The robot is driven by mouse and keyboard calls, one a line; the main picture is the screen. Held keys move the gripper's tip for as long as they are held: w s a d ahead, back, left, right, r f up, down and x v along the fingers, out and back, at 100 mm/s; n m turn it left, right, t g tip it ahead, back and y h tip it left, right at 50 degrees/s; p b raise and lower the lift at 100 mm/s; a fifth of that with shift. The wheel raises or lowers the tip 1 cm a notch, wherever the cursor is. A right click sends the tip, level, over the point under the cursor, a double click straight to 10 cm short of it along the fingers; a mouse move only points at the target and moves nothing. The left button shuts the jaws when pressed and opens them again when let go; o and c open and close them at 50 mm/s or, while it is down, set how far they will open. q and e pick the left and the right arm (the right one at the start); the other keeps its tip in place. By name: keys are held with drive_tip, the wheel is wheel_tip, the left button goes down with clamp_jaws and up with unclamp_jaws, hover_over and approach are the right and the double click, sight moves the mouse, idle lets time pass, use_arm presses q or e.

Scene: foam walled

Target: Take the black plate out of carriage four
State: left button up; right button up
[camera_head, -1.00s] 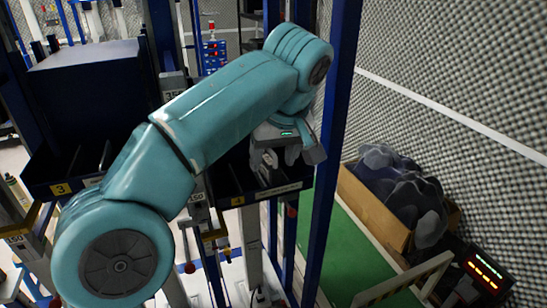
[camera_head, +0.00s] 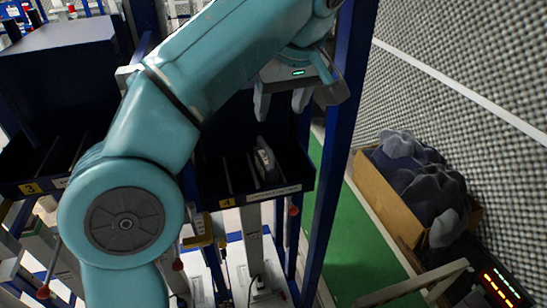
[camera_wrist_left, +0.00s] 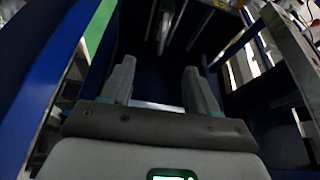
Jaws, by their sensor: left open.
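Carriage four is a dark blue open tray with a yellow 4 label (camera_head: 227,203), in the middle of the head view. Thin upright dividers split it. A dark plate (camera_head: 265,163) stands on edge in its right part, seen nearly edge-on. The plate also shows at the top of the left wrist view (camera_wrist_left: 163,32). My left gripper (camera_head: 281,107) is open and empty, above and behind the plate and apart from it. Its two grey fingers (camera_wrist_left: 159,70) show in the left wrist view with clear space between them. My right gripper is not in view.
Carriage three (camera_head: 30,188) is at the left, partly behind my arm. A blue post (camera_head: 335,150) stands close to the right of my gripper. A cardboard box of dark cloth-like items (camera_head: 385,195) stands on the right by the foam wall. The green floor strip (camera_head: 335,250) is clear.

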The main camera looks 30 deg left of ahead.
sight(268, 148)
use_arm(q)
drive_tip(key=b+x, duration=0.1)
drive_tip(key=x, duration=0.9)
drive_tip(key=shift+a+f, duration=0.3)
drive_tip(key=shift+f, duration=0.05)
drive_tip(key=shift+s+a+f, duration=0.35)
drive_tip(key=shift+s+f, duration=0.05)
drive_tip(key=shift+s, duration=0.05)
drive_tip(key=f, duration=0.1)
drive_tip(key=w+f, duration=0.1)
drive_tip(key=w+f+p, duration=0.1)
drive_tip(key=f, duration=0.1)
drive_tip(key=shift+a, duration=0.25)
drive_tip(key=shift+a+f, duration=0.2)
drive_tip(key=shift+f, duration=0.05)
drive_tip(key=shift+s+r, duration=0.15)
drive_tip(key=shift+s, duration=0.25)
drive_tip(key=shift+c, duration=1.2)
drive_tip(key=shift+w+d, duration=0.15)
drive_tip(key=shift+w, duration=0.15)
clamp_jaws()
drive_tip(key=shift+s, duration=0.15)
